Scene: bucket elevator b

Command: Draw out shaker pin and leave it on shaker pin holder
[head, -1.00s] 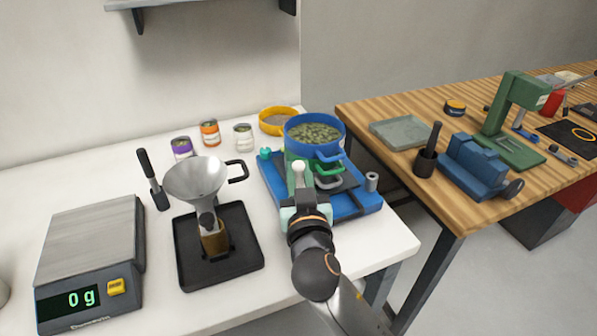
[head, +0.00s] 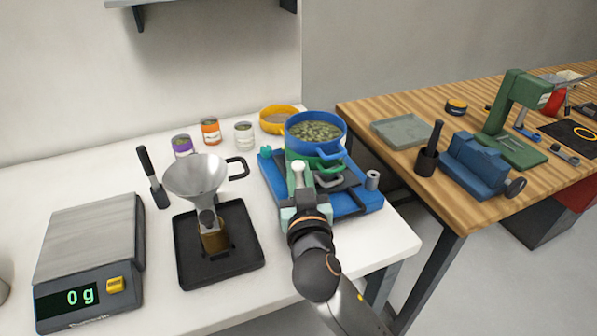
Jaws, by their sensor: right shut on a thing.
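The shaker has a blue base (head: 350,203) and stacked sieves, with a blue sieve (head: 343,133) of green pellets on top. Green and grey loop handles stick out below it. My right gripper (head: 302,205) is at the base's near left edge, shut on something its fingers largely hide. A white-knobbed upright piece (head: 298,168) shows just above the fingers. It looks like the shaker pin, but I cannot tell for certain. A small grey cylinder (head: 372,180) stands at the base's right end; whether it is the pin holder is unclear. My left gripper is not in view.
A steel funnel (head: 195,178) stands over a black tray (head: 247,262), left of my right arm. A scale (head: 92,245) reads 0 g. Small jars (head: 210,132) and a yellow sieve (head: 276,113) are behind. A wooden bench (head: 385,155) with tools is right, beyond a gap.

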